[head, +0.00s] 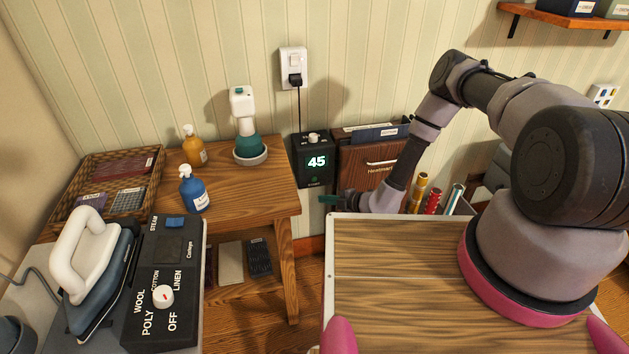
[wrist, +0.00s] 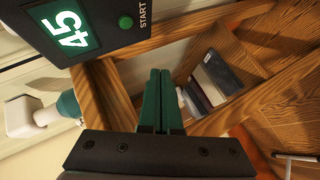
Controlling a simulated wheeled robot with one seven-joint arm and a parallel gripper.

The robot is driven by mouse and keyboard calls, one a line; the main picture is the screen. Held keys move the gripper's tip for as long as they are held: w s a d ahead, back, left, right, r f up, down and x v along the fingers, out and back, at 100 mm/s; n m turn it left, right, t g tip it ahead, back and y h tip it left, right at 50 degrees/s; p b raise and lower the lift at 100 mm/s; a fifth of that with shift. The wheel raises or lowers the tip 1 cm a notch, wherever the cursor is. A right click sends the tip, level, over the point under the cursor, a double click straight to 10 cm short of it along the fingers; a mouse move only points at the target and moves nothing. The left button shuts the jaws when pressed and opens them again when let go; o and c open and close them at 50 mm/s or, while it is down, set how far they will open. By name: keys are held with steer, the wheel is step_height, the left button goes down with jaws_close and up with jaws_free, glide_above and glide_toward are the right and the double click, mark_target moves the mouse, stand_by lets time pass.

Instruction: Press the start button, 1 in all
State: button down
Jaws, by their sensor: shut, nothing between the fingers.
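A black timer box (head: 299,172) hangs on the wall right of the wooden table, with a lit display (head: 317,161) reading 45. It fills the upper left of the wrist view (wrist: 108,46), where its green round start button (wrist: 125,22) sits beside the word START. My gripper (head: 325,199) is just below and right of the box in the head view. In the wrist view my gripper's two green fingers (wrist: 160,73) are together and empty. Their tips appear below and to the right of the button in that picture, apart from it.
A wooden table (head: 262,197) holds a blue bottle (head: 194,192), an amber bottle (head: 194,148) and a white-and-green device (head: 246,125). A socket with a plugged cord (head: 293,70) is above the box. A brown case (head: 370,167) and colored rolls (head: 433,202) stand right of it.

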steer(key=shift+w+a, duration=0.35)
steer(key=shift+w, duration=0.85)
steer(key=shift+w+a, duration=0.35)
steer(key=shift+w, duration=0.8)
steer(key=shift+w+a, duration=0.35)
steer(key=shift+w, duration=0.85)
steer(key=shift+w, duration=0.1)
steer(key=shift+w+a, duration=0.1)
steer(key=shift+w, duration=0.2)
steer(key=shift+w+a, duration=0.1)
steer(key=shift+w, duration=0.25)
steer(key=shift+s, duration=0.15)
steer(key=shift+s+d, duration=0.25)
steer(key=shift+s, duration=0.35)
steer(key=s, duration=0.2)
steer(key=s+d, duration=0.1)
steer(key=s, duration=0.1)
steer(key=shift+s+d, duration=0.2)
steer(key=shift+s, duration=0.2)
